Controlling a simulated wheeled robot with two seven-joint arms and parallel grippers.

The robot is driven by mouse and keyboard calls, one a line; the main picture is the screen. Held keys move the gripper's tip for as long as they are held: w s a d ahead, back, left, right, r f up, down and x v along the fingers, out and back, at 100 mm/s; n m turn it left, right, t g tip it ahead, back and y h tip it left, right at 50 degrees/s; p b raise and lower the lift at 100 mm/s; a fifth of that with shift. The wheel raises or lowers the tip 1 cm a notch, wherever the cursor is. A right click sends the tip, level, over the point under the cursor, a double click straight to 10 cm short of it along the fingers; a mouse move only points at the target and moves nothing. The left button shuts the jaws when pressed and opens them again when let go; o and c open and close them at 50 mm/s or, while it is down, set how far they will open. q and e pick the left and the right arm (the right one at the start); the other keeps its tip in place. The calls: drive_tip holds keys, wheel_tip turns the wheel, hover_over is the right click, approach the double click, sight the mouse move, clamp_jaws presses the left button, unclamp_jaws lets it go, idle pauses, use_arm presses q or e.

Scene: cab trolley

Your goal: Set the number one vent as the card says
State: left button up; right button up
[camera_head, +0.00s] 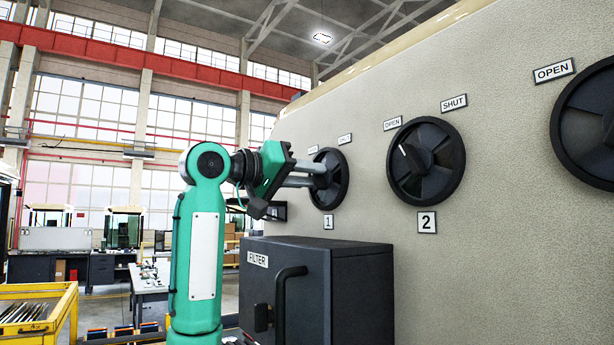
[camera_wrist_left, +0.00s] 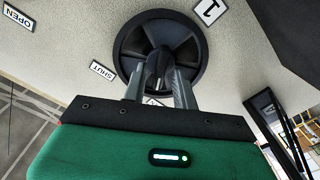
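The number one vent (camera_head: 328,180) is a round dark dial on the beige wall, above a "1" plate (camera_head: 328,222). It also shows in the left wrist view (camera_wrist_left: 190,40). My left gripper (camera_head: 314,175) reaches it, and its two fingers (camera_wrist_left: 159,80) lie along both sides of the centre knob (camera_wrist_left: 158,64), seemingly closed on it. In the wrist view the vent's SHUT label (camera_wrist_left: 102,70) is upside down; another label (camera_wrist_left: 153,101) is mostly covered by the gripper. No readable card is in view. My right gripper is out of view.
Vent 2 (camera_head: 426,162) is to the right, its white mark towards OPEN (camera_head: 393,124). Another vent (camera_head: 588,125) is at the right edge. A dark FILTER box (camera_head: 350,290) with a handle juts out below vent 1. A yellow trolley (camera_head: 55,315) stands lower left.

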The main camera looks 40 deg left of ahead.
use_arm(q)
drive_tip(key=shift+s, duration=0.15)
drive_tip(key=shift+s+a+f+b, duration=0.1)
drive_tip(key=shift+s+a+b, duration=0.05)
drive_tip(key=shift+s+b, duration=0.15)
drive_tip(key=b+v, duration=0.5)
drive_tip(key=v, duration=0.8)
drive_tip(key=shift+a, duration=0.1)
